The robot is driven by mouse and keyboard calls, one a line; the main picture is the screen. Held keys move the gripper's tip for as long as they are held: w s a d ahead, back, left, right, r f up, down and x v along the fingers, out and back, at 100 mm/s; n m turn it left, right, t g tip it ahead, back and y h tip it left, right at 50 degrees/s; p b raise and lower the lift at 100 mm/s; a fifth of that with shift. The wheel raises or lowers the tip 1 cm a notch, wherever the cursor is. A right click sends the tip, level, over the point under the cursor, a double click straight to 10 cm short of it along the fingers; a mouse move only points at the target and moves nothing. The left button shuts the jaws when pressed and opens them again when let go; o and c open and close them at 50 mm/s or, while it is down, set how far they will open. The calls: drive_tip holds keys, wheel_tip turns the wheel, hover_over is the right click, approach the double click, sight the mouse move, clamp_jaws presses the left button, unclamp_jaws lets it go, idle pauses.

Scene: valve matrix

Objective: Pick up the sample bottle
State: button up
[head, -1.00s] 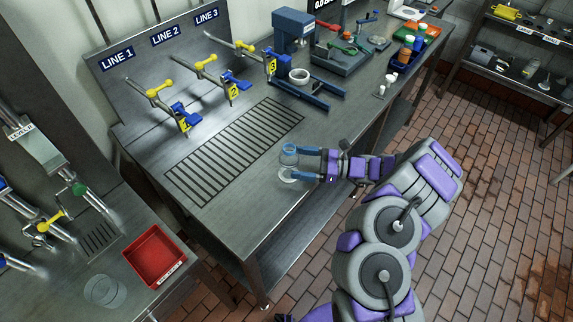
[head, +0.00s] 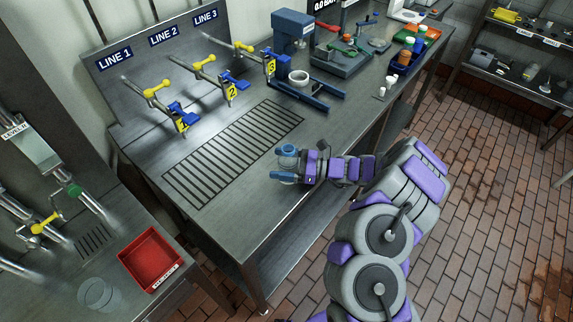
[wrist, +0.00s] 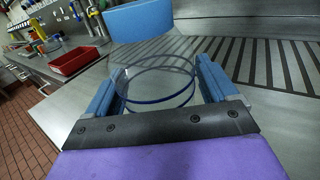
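The sample bottle is a clear, see-through vessel with a blue ring. In the wrist view the bottle (wrist: 158,84) stands between the two blue fingers of my gripper (wrist: 160,88), which are spread apart on its left and right. In the head view my gripper (head: 285,164) is at the front edge area of the long steel bench, around the bottle. There the fingers mostly hide the bottle. I cannot tell whether the fingers touch it.
The long steel bench (head: 250,205) has a slotted drain (head: 232,150) left of my gripper. Valves (head: 180,115) stand behind it. A red tray (head: 150,258) and a clear round vessel (head: 98,294) are on the left bench. A shallow white cup (head: 299,77) stands farther back.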

drive_tip(key=shift+d, duration=0.45)
drive_tip(key=c, duration=0.5)
drive_tip(key=shift+a, duration=0.55)
drive_tip(key=c, duration=0.4)
drive_tip(key=shift+d, duration=0.1)
